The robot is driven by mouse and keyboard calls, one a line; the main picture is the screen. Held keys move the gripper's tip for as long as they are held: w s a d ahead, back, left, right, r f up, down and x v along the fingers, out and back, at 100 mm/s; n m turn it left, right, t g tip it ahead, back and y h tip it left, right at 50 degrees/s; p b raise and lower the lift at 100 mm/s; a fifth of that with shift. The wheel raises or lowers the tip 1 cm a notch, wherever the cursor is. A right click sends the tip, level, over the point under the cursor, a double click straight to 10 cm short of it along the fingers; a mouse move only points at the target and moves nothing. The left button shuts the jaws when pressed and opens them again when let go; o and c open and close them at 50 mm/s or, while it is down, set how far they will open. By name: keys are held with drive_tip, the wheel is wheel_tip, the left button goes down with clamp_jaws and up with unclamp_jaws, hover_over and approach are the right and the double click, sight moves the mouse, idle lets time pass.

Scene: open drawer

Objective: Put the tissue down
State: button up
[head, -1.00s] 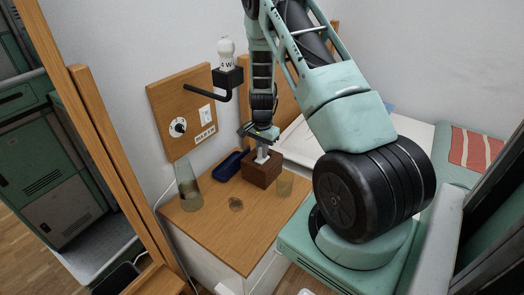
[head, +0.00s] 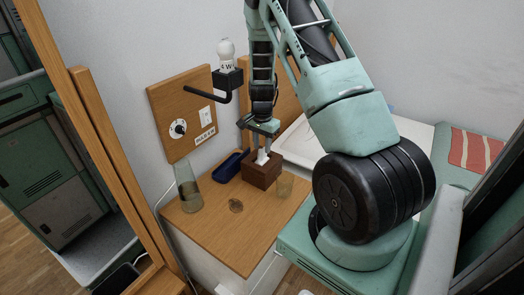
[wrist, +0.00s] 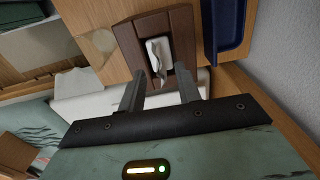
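A white tissue (head: 262,157) sticks up from the top of a dark brown tissue box (head: 262,175) on the wooden tabletop. In the wrist view the tissue (wrist: 159,57) pokes out of the slot in the box (wrist: 128,38). My gripper (head: 262,145) points down above the box. In the wrist view my gripper (wrist: 161,85) has its two fingers clearly apart, with nothing held between them. The tissue shows beyond the gap between the fingertips. The head view does not show clearly whether a fingertip touches it.
A blue tray (head: 228,168) lies left of the box. A tall glass (head: 190,190) stands at the left, a small glass (head: 285,185) right of the box. A wall board (head: 180,115) with a black bracket rises behind.

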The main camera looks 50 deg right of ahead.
sight(262, 147)
wheel_tip(262, 147, up, 9)
drive_tip(key=shift+f, duration=0.15)
idle(0.7)
